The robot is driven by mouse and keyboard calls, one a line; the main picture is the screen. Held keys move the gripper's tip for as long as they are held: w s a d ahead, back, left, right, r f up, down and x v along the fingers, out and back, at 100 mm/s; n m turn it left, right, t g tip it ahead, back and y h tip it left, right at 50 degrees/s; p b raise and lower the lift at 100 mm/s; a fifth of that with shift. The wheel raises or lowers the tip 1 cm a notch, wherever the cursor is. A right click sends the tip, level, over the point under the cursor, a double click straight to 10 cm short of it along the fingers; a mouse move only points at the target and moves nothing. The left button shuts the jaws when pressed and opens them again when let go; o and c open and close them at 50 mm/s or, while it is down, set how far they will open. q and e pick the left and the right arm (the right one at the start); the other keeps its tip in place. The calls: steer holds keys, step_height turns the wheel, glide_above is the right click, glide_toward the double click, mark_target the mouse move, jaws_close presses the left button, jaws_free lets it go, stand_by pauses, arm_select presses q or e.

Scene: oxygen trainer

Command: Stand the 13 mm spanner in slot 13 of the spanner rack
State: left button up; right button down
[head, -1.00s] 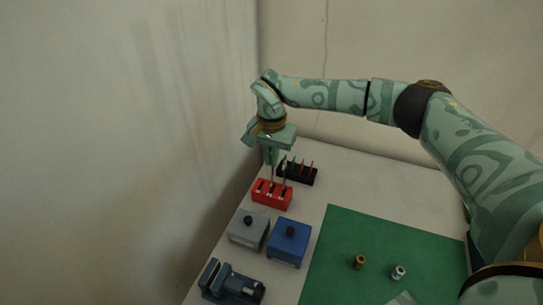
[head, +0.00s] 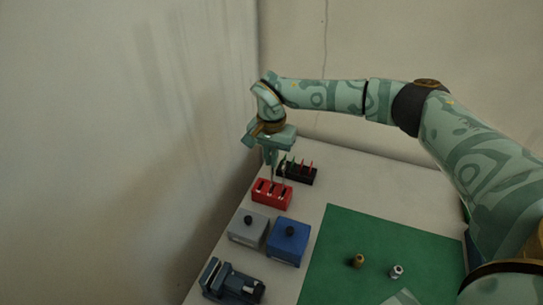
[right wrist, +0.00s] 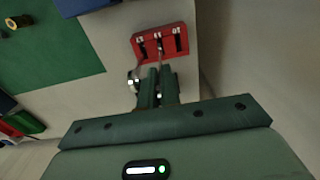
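The red spanner rack (head: 272,194) stands near the table's left edge, with dark slots in its top. It also shows in the right wrist view (right wrist: 178,57). My right gripper (head: 270,160) is above the rack, pointing down, its fingers (right wrist: 158,88) close together around a thin grey spanner (right wrist: 159,58). The spanner's lower end reaches toward the middle slot; I cannot tell how deep it sits. A second grey spanner (right wrist: 136,73) stands at a neighbouring slot, beside the fingers. My left gripper is not in view.
A black rack (head: 300,175) with several coloured tools stands just behind the red one. A grey box (head: 247,232), a blue box (head: 288,246) and a dark blue vice-like block (head: 232,284) stand in front. A green mat (head: 385,235) carries two small fittings.

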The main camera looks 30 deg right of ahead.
steer(key=shift+f, duration=0.3)
steer(key=shift+f+b, duration=1.2)
steer(key=shift+f, duration=1.05)
steer(key=c, duration=1.5)
jaws_free()
steer(key=shift+c, duration=0.2)
steer(key=shift+r, duration=0.15)
step_height(320, 180, up, 16)
steer(key=shift+r+p, duration=0.1)
steer(key=shift+p, duration=0.95)
